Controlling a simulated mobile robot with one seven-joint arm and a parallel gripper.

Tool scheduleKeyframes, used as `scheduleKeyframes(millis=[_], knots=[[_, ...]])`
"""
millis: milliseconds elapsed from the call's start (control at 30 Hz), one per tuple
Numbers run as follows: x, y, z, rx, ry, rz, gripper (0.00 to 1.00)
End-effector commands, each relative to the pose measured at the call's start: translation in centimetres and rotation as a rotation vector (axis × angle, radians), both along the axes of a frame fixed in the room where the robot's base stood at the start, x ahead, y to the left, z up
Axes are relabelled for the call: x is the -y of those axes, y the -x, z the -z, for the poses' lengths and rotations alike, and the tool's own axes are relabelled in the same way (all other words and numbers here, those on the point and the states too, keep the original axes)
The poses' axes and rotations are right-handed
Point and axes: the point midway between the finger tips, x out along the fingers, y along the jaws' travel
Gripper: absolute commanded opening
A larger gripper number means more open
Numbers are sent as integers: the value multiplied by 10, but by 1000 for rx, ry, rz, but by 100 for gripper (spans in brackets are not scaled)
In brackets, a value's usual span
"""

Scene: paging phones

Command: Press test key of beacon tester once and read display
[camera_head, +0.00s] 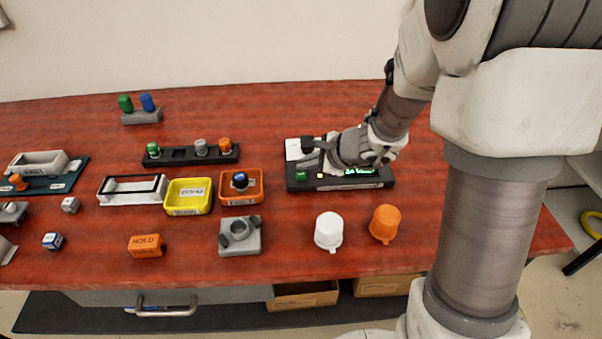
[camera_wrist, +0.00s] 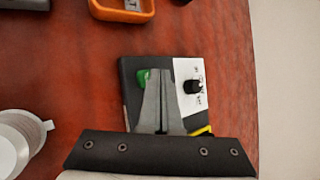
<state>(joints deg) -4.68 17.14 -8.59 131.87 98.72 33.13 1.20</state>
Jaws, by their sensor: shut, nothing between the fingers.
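The beacon tester (camera_head: 340,183) is a dark box with a white panel, at the right of the red table. It also shows in the wrist view (camera_wrist: 128,85). Its green key (camera_head: 301,176) is at the left end, and it shows in the wrist view (camera_wrist: 143,77) beside my fingers. A black knob (camera_wrist: 193,86) stands on the white panel. A lit green display (camera_head: 362,170) is partly covered by my gripper, and I cannot read it. My gripper (camera_head: 314,162) is shut and empty, pointing down over the tester close to the key. I cannot tell whether it touches the key.
A white cup-shaped piece (camera_head: 328,231) and an orange one (camera_head: 386,224) stand in front of the tester. To the left are an orange tray (camera_head: 256,200), a yellow tray (camera_head: 176,209) and a dark rack (camera_head: 165,160) with coloured caps. The table behind the tester is clear.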

Motion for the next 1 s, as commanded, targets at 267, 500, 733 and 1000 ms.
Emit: scheduleKeyframes(millis=[267, 500, 733, 1000], knots=[[0, 0, 0, 0, 0, 0, 0], [0, 0, 0, 0, 0, 0, 0], [0, 0, 0, 0, 0, 0, 0], [0, 0, 8, 0, -1, 1, 0]])
